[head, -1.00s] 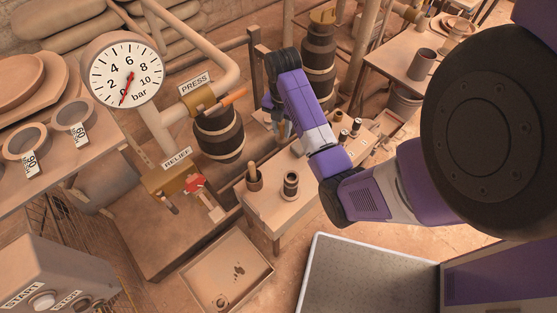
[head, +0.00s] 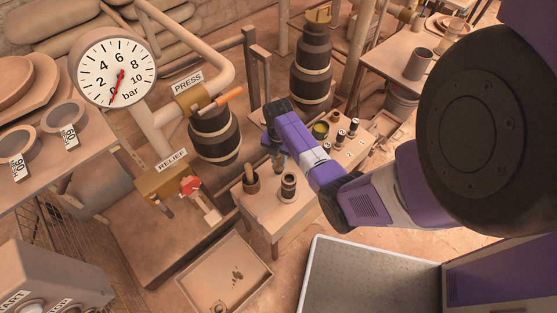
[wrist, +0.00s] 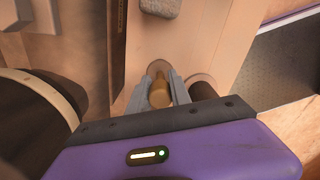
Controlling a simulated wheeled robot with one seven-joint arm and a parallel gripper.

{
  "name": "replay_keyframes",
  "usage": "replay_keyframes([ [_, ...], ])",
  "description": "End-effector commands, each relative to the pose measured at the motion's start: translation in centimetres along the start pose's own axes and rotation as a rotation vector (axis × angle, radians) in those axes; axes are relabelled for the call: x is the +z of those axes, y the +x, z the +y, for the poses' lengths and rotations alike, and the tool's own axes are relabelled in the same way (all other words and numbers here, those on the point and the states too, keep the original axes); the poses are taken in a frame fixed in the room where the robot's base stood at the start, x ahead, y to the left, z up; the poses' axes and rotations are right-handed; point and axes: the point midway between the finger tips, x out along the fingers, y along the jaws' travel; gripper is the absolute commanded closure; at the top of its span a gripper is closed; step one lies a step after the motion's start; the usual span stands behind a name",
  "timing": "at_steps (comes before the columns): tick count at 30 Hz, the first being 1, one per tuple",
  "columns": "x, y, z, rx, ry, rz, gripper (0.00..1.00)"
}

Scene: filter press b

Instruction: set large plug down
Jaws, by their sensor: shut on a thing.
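My gripper (head: 278,163) is over the left end of the small wooden bench (head: 268,213) in the head view. The wrist view shows its two grey fingers (wrist: 159,97) shut on a golden-brown, rounded plug (wrist: 160,92), which I take as the large plug. A round tan shape (wrist: 157,68) shows just beyond it on the bench; I cannot tell if the plug touches it. In the head view the plug is too small and hidden to make out clearly.
A cup with an upright stick (head: 251,184) and a dark banded cylinder (head: 288,187) stand on the bench, close below my gripper. A hooped barrel (head: 213,137) is to the left. A shallow wooden tray (head: 190,284) lies on the floor. Several small cylinders stand further right.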

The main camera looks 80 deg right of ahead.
Motion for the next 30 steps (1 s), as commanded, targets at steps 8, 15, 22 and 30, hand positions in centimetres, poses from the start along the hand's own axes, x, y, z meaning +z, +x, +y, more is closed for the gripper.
replay_keyframes([
  [8, 0.1, 0.3, 0.0, 0.000, 0.000, -0.001, 1.00],
  [15, 0.0, 0.6, 0.0, 0.000, -0.001, -0.001, 0.60],
  [22, 0.0, 0.6, 0.0, 0.000, 0.000, -0.001, 0.54],
  [30, 0.0, -0.7, 0.1, 0.002, 0.000, -0.002, 0.54],
])
